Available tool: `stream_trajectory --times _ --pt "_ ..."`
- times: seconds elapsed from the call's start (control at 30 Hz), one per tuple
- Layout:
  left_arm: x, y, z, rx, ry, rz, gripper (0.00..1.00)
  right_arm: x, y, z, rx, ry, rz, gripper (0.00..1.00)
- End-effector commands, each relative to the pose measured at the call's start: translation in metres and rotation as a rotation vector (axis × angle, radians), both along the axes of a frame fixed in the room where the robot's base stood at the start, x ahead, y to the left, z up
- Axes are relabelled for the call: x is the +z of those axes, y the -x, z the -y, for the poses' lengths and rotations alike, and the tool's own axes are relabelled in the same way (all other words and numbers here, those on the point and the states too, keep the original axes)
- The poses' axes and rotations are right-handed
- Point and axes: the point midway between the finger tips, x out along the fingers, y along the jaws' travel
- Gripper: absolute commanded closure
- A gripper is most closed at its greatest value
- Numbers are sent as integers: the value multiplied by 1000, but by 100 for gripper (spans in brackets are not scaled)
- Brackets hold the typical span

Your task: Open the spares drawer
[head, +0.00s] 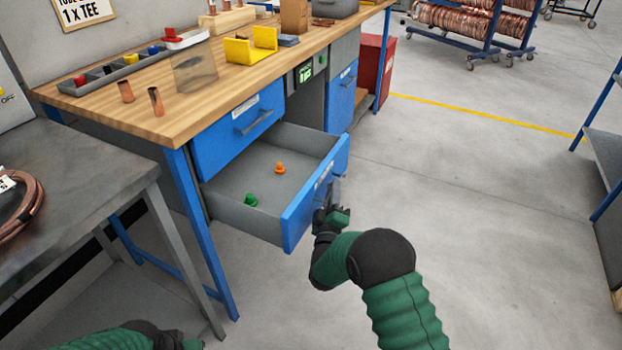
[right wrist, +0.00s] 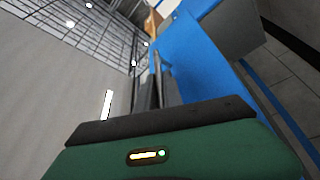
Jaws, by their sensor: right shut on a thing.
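The spares drawer (head: 292,228) is the lower drawer of the workbench and stands pulled well out in the head view. Its front is blue and its inside is grey. A green piece (head: 251,200) and an orange piece (head: 280,168) lie in it, apart from each other. My right gripper (head: 332,205) is at the drawer front, shut on the drawer handle, which it mostly hides. In the right wrist view the blue drawer front (right wrist: 190,60) rises beyond the gripper. My left arm shows at the bottom left, with its fingers cut off by the frame edge.
A closed blue drawer (head: 238,135) sits above the open one. The wooden benchtop (head: 190,105) holds copper pieces, a parts tray (head: 125,68) and a yellow holder (head: 250,46). A grey table (head: 75,180) stands at left.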

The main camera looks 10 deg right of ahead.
Motion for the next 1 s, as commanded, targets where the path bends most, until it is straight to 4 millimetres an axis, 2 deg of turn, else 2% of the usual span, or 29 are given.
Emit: stream_trajectory --times 0.03,0.1,0.4,0.63,1.0 --pt "9 0 0 0 0 0 100 0 8 14 -9 5 -13 100" --pt "15 0 0 0 0 0 100 0 17 26 -9 4 -14 100" --pt "28 0 0 0 0 0 100 -2 49 69 -8 3 -11 100" --pt "31 0 0 0 0 0 100 -4 59 82 -6 1 -10 100" --pt "31 0 0 0 0 0 100 -4 60 84 -4 1 -9 100"
